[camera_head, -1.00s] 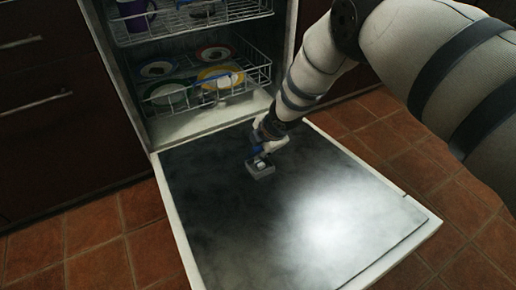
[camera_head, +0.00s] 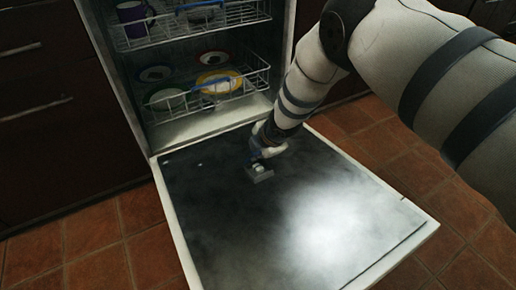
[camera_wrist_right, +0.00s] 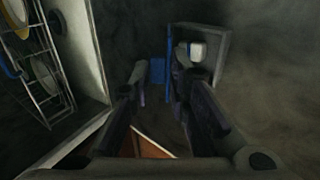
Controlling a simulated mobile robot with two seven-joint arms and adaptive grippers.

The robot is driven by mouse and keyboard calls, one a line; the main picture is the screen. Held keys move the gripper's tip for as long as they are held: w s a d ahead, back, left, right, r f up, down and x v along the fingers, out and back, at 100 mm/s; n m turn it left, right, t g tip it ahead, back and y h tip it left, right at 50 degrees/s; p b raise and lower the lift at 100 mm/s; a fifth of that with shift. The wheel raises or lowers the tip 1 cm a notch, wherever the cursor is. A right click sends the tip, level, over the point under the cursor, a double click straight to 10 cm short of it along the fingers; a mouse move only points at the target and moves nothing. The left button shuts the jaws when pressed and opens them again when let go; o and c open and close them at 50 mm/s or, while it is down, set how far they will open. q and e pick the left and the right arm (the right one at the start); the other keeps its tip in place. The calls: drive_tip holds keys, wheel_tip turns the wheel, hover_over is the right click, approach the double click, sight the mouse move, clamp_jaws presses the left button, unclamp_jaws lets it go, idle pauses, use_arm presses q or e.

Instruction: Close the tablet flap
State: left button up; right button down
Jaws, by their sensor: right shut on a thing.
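The tablet compartment (camera_head: 264,177) is a small grey box on the inner face of the lowered dishwasher door. It holds a white tablet (camera_head: 257,168), and both compartment (camera_wrist_right: 222,50) and tablet (camera_wrist_right: 197,50) show in the right wrist view. The tablet flap (camera_wrist_right: 169,66) looks like a thin blue plate, seen nearly edge-on at the compartment's left side, so the compartment is open. My right gripper (camera_wrist_right: 158,78) has its fingers on either side of the flap and is shut on it; the contact is partly hidden. My left gripper is not in view.
The dishwasher door (camera_head: 330,225) lies lowered over the tiled floor. Behind it stand a lower rack (camera_head: 205,90) with plates and an upper rack (camera_head: 190,22) with a purple mug (camera_head: 135,18). Dark cabinets (camera_head: 60,130) are at the left.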

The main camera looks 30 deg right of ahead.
drive_tip(key=shift+s+t+p, duration=0.45)
drive_tip(key=shift+t+p, duration=0.05)
drive_tip(key=shift+p, duration=0.5)
drive_tip(key=shift+s+a+p, duration=0.1)
drive_tip(key=shift+s+p, duration=0.1)
drive_tip(key=shift+p, duration=0.3)
drive_tip(key=shift+s+f+t+p, duration=0.2)
drive_tip(key=shift+t+p, duration=0.2)
drive_tip(key=shift+t, duration=0.2)
drive_tip(key=shift+s+f+t, duration=0.25)
drive_tip(key=shift+t, duration=0.15)
drive_tip(key=shift+s+f+t, duration=0.35)
drive_tip(key=shift+f+t, duration=0.15)
drive_tip(key=shift+t, duration=0.1)
drive_tip(key=shift+s+f+t, duration=0.4)
drive_tip(key=shift+f+t, duration=0.1)
drive_tip(key=shift+t, duration=0.4)
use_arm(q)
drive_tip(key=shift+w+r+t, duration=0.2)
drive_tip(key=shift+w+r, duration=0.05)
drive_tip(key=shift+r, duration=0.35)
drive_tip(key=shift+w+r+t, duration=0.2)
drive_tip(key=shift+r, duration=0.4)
use_arm(e)
drive_tip(key=shift+s+f+t, duration=0.1)
drive_tip(key=shift+t, duration=0.3)
